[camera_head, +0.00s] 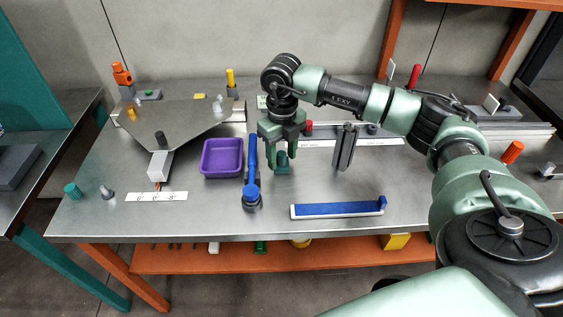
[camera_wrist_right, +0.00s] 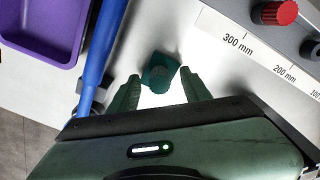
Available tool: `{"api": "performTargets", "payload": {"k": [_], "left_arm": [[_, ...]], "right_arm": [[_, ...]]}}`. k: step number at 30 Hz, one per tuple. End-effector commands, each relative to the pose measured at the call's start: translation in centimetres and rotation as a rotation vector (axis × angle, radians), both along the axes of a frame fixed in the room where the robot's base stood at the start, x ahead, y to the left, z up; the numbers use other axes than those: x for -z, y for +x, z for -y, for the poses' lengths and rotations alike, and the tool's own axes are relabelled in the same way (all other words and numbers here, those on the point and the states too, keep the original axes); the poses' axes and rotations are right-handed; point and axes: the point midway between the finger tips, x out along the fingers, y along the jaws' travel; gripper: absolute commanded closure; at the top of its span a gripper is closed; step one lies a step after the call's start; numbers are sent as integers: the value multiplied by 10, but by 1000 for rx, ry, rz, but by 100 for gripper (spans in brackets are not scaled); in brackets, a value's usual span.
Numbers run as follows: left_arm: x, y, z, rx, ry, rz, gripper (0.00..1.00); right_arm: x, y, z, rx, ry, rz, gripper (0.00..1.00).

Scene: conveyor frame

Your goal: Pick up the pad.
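In the right wrist view the gripper's fingers (camera_wrist_right: 160,90) are spread to either side of the block's near part, with gaps visible, and hold nothing. My left gripper is in neither view.
A blue-handled tool (camera_head: 252,170) lies just left of the gripper, beside a purple tray (camera_head: 222,157). A dark upright piece (camera_head: 345,147) stands to the right. A blue-topped white bar (camera_head: 338,209) lies near the front edge. A printed scale strip (camera_wrist_right: 255,50) lies behind.

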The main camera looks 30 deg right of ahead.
Motion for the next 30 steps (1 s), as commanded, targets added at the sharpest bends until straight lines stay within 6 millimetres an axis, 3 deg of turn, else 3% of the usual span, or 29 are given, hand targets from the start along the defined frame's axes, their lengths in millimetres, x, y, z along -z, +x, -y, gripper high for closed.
{"api": "performTargets", "payload": {"k": [1,5,14,20,26,30], "left_arm": [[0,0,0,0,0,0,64],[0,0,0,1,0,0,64],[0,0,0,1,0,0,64],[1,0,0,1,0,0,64],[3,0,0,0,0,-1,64],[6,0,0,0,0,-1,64]], "right_arm": [[0,0,0,0,0,0,63],[0,0,0,0,0,0,99],[-1,0,0,0,0,1,100],[-12,1,0,0,0,3,100],[-46,1,0,1,0,6,100],[-86,2,-1,-1,1,8,100]]}}
